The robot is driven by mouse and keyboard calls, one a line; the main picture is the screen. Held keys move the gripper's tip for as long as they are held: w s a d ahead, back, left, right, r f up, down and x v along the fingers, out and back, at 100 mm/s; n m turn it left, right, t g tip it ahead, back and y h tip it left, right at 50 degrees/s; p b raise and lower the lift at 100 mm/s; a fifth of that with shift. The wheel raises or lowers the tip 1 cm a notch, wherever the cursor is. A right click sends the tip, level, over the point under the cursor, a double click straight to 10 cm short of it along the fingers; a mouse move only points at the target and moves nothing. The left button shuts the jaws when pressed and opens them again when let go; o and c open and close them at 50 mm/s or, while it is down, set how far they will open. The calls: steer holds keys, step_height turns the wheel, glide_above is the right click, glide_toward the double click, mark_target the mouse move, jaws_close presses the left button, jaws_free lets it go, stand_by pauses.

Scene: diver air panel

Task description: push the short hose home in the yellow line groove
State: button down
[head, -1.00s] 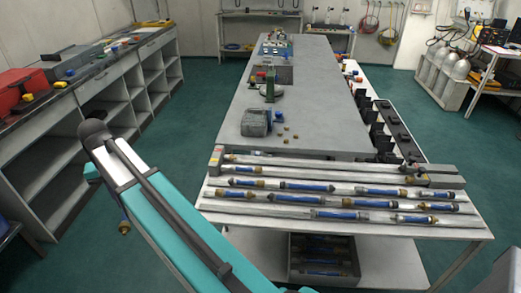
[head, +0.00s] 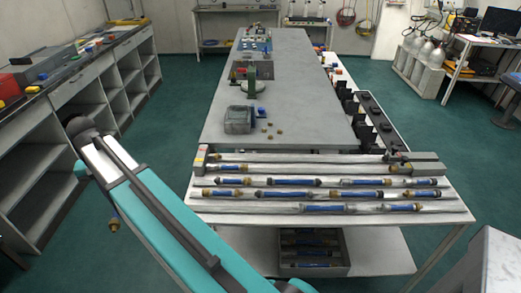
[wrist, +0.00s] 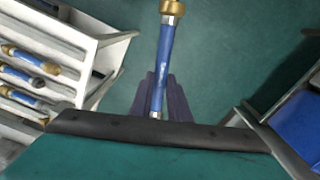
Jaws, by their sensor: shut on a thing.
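My gripper (wrist: 160,82) is shut on a short blue hose (wrist: 166,45) with a brass end fitting (wrist: 172,7). In the wrist view the hose points away over the green floor, clear of the rack. In the head view only a brass fitting (head: 114,225) shows below my arm, left of the rack; my fingers are hidden there. The grooved rack (head: 335,216) holds several blue hoses with brass or dark ends in parallel rows. A small block with yellow and red marks (head: 200,158) is at its back left corner. I cannot tell which groove is the yellow line.
A long grey bench (head: 290,95) stands behind the rack. A crate (head: 314,270) of hoses sits on the shelf below. A shelf unit (head: 60,130) lines the left wall. A grey block (head: 490,265) is at lower right. Green floor is open between.

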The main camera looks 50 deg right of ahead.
steer(key=s+d+f+m+p, duration=0.15)
steer(key=d+m, duration=0.25)
steer(key=d, duration=0.6)
steer(key=s+d+m+p, duration=0.1)
steer(key=s+d+m, duration=0.2)
steer(key=d, duration=0.8)
steer(key=s+d+f+m+p, duration=0.15)
steer(key=d+m, duration=0.25)
steer(key=d, duration=0.6)
steer(key=s+d+f+m+p, duration=0.2)
steer(key=s+d+m+p, duration=0.2)
steer(key=s+d+m, duration=0.7)
steer(key=s+d, duration=0.9)
steer(key=d, duration=0.4)
steer(key=shift+s, duration=0.2)
steer(key=shift+f+b, duration=1.95)
steer(key=shift+f, duration=1.65)
steer(key=shift+w+a, duration=0.75)
steer(key=shift+w, duration=0.25)
